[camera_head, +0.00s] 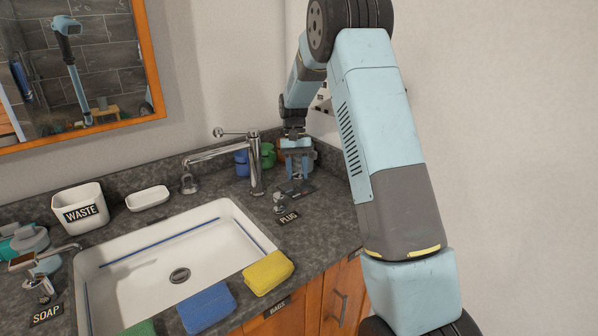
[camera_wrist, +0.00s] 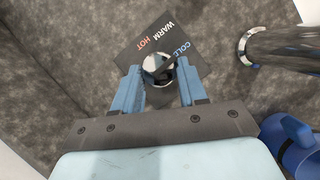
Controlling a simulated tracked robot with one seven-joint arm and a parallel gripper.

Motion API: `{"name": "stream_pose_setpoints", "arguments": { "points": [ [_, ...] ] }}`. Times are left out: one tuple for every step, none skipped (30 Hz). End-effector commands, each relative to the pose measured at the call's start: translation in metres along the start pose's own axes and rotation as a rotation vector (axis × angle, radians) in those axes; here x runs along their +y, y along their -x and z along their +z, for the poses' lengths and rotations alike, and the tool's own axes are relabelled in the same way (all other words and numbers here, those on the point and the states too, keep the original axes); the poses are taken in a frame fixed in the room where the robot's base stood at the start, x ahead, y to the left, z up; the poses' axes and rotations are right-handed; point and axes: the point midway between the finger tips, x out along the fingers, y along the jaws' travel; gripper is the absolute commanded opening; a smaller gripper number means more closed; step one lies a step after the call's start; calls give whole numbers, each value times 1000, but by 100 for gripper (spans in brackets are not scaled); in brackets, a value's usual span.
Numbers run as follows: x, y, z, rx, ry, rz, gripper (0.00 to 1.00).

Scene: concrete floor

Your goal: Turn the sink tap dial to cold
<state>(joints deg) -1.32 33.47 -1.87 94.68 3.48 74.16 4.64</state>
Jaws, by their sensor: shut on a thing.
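The tap dial (camera_wrist: 157,64) is a round chrome knob with a dark pointer, seen from above in the wrist view. It stands on a dark plate (camera_wrist: 125,57) marked COLD, WARM and HOT. The pointer's tip lies near the COLD lettering, but its exact setting is hard to tell. My gripper (camera_wrist: 160,82) has its two blue fingers on either side of the knob, shut on it. In the head view my gripper (camera_head: 297,170) is low at the back right of the counter, and the dial is hidden there. The chrome tap (camera_head: 253,165) stands left of my gripper.
The white sink (camera_head: 240,215) is left of my gripper. A plug lever (camera_head: 280,203) and PLUG label are in front of it. Blue and green cups (camera_head: 267,153) stand behind the tap. Yellow (camera_head: 268,272) and blue (camera_head: 206,308) rags lie at the front edge. A wall is close on the right.

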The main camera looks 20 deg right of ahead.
Motion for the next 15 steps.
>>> {"name": "stream_pose_setpoints", "arguments": {
  "points": [
    [5,1,0,2,-39,-11,11],
    [4,1,0,1,-59,-20,11],
    [5,0,0,1,-85,-31,12],
    [4,0,0,1,-103,-38,11],
    [4,0,0,1,-121,-46,12],
    [4,0,0,1,-142,-55,11],
    [4,0,0,1,-157,-61,12],
    [4,0,0,1,-172,-67,11],
    [4,0,0,1,-188,-75,11],
    [4,0,0,0,-201,-80,12],
    [4,0,0,0,-211,-84,11],
    [4,0,0,0,-223,-89,11],
    [3,0,0,0,-231,-93,11],
    [3,-1,0,-1,-239,-96,11],
    [3,-1,0,-1,-248,-100,11]
  ]
}}
